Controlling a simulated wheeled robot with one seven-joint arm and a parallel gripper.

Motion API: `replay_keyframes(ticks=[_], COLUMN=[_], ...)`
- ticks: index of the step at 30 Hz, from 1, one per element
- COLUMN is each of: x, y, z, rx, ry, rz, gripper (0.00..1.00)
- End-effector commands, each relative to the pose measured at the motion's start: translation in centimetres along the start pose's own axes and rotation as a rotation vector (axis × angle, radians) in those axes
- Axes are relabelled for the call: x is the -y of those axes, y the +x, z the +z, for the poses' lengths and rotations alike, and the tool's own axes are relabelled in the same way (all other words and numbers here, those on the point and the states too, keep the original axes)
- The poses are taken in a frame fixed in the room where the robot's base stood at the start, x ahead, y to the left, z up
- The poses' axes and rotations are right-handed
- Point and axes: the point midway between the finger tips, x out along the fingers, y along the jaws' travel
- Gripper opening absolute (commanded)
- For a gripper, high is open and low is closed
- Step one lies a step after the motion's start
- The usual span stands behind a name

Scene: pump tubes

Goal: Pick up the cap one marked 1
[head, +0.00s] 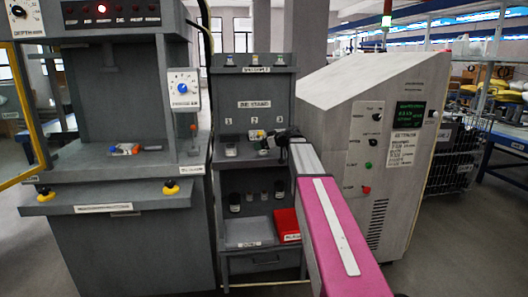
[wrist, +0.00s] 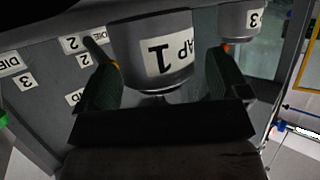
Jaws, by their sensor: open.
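The cap marked 1 (wrist: 158,48) is a grey round piece with a white label, upside down in the wrist view. It sits between the two fingers of my gripper (wrist: 160,62), which are apart, one on each side of it. I cannot make out the cap marked 1 there.
A grey piece marked 3 (wrist: 243,18) stands close beside my right finger in the wrist view. Several small labels (wrist: 82,60) are on the left. A red bin (head: 287,225) is low on the stand. A grey press (head: 120,170) and a slanted cabinet (head: 375,120) flank it.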

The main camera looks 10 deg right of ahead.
Motion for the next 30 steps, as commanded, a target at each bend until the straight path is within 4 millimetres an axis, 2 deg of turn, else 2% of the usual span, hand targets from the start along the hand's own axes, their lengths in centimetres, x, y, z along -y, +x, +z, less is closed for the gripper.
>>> replay_keyframes(ticks=[3,4,9,22,26,30], x=[0.0,0.0,0.0,0.0,0.0,0.0], y=[-0.1,-0.1,-0.1,-0.3,-0.7,-1.6], z=[0.0,0.0,0.0,-0.5,-1.6,-3.7], rx=[0.0,0.0,0.0,-0.001,-0.002,-0.002], ry=[0.0,0.0,0.0,-0.001,-0.002,-0.002], rz=[0.0,0.0,0.0,0.001,0.002,0.001], gripper=[0.93,0.86,0.31,0.3,0.3,0.3])
